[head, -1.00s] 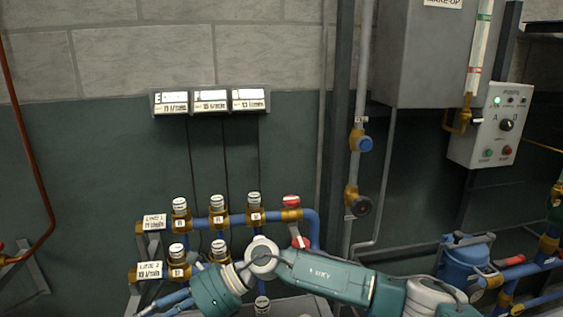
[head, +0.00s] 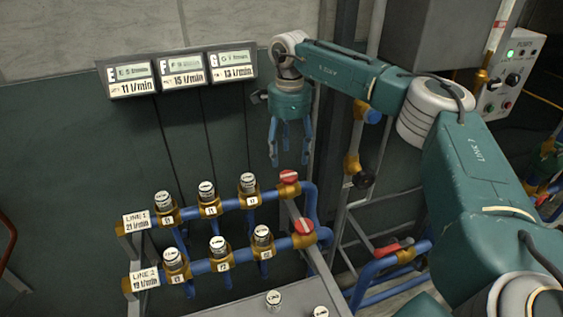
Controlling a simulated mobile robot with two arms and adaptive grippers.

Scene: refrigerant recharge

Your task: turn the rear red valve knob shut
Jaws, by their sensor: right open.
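The rear red valve knob (head: 289,177) sits at the right end of the upper blue pipe, on a brass fitting. A second red knob (head: 303,226) sits nearer, at the right end of the lower pipe. My right gripper (head: 290,153) points down with its blue fingers spread, empty, appearing just above the rear red knob in the picture. I see a small gap between the fingertips and the knob; the distance in depth is hard to tell. The rear knob is not covered. My left gripper is not in view.
Two blue pipes carry several brass valves with white-topped caps (head: 248,181). Three flow displays (head: 182,73) hang on the wall behind. A vertical pipe with a blue knob (head: 372,115) and a dark knob (head: 363,179) stands right of the gripper. A grey bench (head: 265,307) is in front.

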